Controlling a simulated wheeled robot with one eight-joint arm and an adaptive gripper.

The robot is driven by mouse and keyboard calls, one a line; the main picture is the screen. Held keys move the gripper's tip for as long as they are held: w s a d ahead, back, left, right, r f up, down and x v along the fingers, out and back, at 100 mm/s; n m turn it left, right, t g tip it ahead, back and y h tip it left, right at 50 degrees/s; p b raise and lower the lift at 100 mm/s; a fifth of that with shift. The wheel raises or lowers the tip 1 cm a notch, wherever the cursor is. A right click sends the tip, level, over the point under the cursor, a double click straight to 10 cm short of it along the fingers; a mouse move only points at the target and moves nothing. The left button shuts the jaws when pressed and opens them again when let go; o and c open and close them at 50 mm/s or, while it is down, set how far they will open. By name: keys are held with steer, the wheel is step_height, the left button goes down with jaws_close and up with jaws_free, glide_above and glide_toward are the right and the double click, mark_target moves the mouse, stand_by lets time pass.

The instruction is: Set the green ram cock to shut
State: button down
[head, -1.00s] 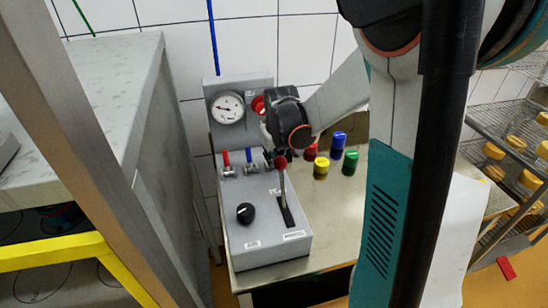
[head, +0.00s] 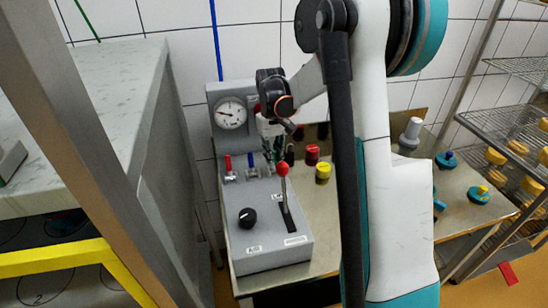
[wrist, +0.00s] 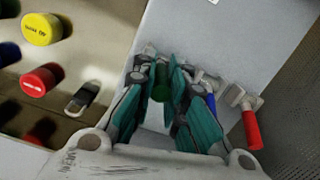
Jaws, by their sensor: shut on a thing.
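The green ram cock (wrist: 163,84) shows in the wrist view as a green handle between my gripper's fingers. My gripper (wrist: 165,92) is shut on it, with teal finger pads on both sides. In the head view my gripper (head: 272,150) is at the back right of the grey press console (head: 262,250), and it hides the green cock there. The blue cock (head: 251,168) and red cock (head: 229,170) stand to its left; they also show in the wrist view as blue (wrist: 211,106) and red (wrist: 251,128) handles. The green handle's exact angle is hard to tell.
A red-knobbed lever (head: 283,172) rises close in front of my gripper. The console also bears a black dial (head: 247,217) and a gauge (head: 230,112). Red (head: 312,154) and yellow (head: 323,173) pots stand on the table to the right. A rack (head: 510,130) is far right.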

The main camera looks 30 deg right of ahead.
steer(key=c, duration=1.6)
jaws_free()
steer(key=shift+o, duration=0.2)
step_height(320, 180, up, 12)
steer(key=w, duration=0.1)
steer(key=shift+w+d, duration=0.15)
